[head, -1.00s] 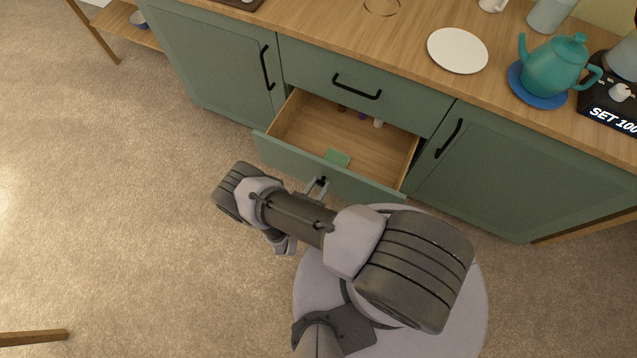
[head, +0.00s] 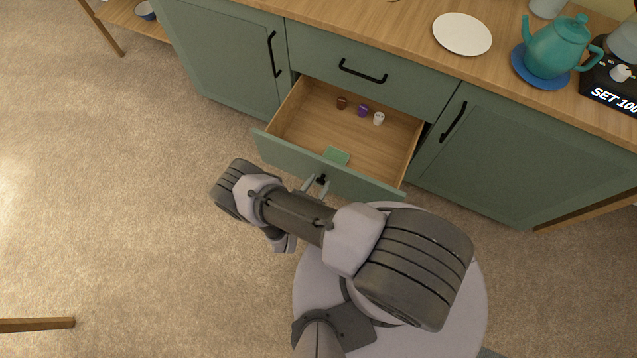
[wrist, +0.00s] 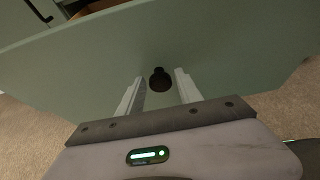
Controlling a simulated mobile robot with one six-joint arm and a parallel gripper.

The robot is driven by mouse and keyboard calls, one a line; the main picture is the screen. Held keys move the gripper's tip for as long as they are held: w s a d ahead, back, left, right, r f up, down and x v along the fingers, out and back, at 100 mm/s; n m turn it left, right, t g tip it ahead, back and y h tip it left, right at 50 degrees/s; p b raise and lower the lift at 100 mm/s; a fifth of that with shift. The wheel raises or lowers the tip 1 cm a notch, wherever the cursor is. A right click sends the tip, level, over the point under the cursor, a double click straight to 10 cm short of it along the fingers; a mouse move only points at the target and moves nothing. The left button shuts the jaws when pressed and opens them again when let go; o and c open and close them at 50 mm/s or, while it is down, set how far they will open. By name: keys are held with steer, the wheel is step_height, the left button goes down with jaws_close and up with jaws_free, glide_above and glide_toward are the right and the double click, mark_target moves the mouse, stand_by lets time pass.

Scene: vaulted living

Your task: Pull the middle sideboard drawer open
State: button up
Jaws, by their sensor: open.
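The middle sideboard drawer (head: 300,163) stands well out from the green sideboard, below a shut top drawer (head: 310,56). Its wooden inside shows a green flat item (head: 335,156) near the front and several small coloured pieces (head: 363,111) towards the back. My gripper (head: 316,186) is at the outer face of the drawer front. In the wrist view my gripper (wrist: 159,85) is open, its two fingers on either side of a dark round knob (wrist: 160,79) on the drawer front, with visible gaps to it.
Green cabinet doors (head: 225,60) (head: 530,150) flank the drawers. On the wooden top stand a white plate (head: 462,34), a teal teapot (head: 556,48) on a blue saucer, and a black device (head: 610,92). Carpet (head: 110,200) lies free to the left.

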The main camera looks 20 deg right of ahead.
steer(key=shift+o, duration=0.3)
steer(key=shift+s+a+r, duration=0.2)
steer(key=shift+s+a, duration=0.05)
steer(key=shift+a, duration=0.05)
steer(key=p+v, duration=0.4)
steer(key=v, duration=1.2)
steer(key=shift+s+a+p, duration=0.15)
steer(key=shift+s+p, duration=0.05)
steer(key=shift+p, duration=0.1)
steer(key=shift+r, duration=0.1)
